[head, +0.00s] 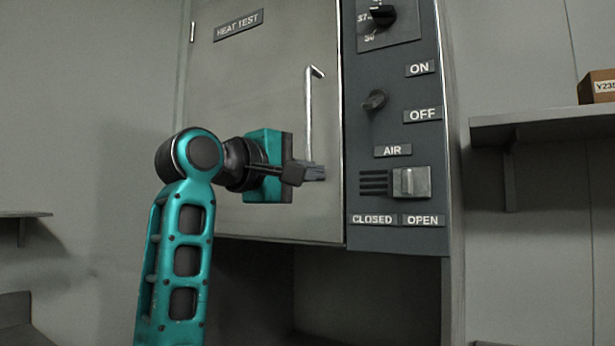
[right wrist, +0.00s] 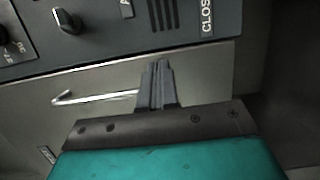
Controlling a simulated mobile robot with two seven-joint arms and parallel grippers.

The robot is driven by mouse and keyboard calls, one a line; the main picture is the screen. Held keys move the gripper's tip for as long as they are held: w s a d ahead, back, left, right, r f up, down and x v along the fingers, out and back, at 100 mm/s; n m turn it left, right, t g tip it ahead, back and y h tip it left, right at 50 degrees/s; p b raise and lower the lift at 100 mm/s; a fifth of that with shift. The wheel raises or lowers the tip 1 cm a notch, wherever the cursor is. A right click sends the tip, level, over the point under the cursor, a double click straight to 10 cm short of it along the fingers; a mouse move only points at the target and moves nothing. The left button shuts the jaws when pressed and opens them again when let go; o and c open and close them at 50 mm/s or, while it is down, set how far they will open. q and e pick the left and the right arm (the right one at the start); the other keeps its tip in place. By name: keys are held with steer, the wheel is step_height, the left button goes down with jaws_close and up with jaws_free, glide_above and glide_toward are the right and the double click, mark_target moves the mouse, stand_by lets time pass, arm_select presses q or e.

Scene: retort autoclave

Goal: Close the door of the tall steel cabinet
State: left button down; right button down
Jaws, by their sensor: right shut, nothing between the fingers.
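The tall steel cabinet's door (head: 265,75), labelled HEAT TEST, fills the middle of the head view. Its free right edge lies along the dark control panel, flush or nearly so; I cannot tell whether a small gap is left. The bar handle (head: 309,115) runs upright near that edge and also shows in the right wrist view (right wrist: 100,97). My right gripper (head: 318,173) is shut and empty at the handle's lower end, close in front of the door. In the right wrist view its fingers (right wrist: 160,68) reach the door's edge; contact is unclear. My left gripper is out of view.
The control panel (head: 385,150) with knobs and a switch (head: 410,182) stands right of the door. A dark open space (head: 350,290) lies below. A shelf (head: 545,122) with a cardboard box (head: 598,87) is at the right, another shelf (head: 20,214) at the left.

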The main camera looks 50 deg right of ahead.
steer(key=s+a, duration=0.1)
steer(key=a, duration=1)
steer(key=shift+s+a+b, duration=0.25)
steer(key=shift+a+b, duration=0.1)
steer(key=shift+b, duration=0.1)
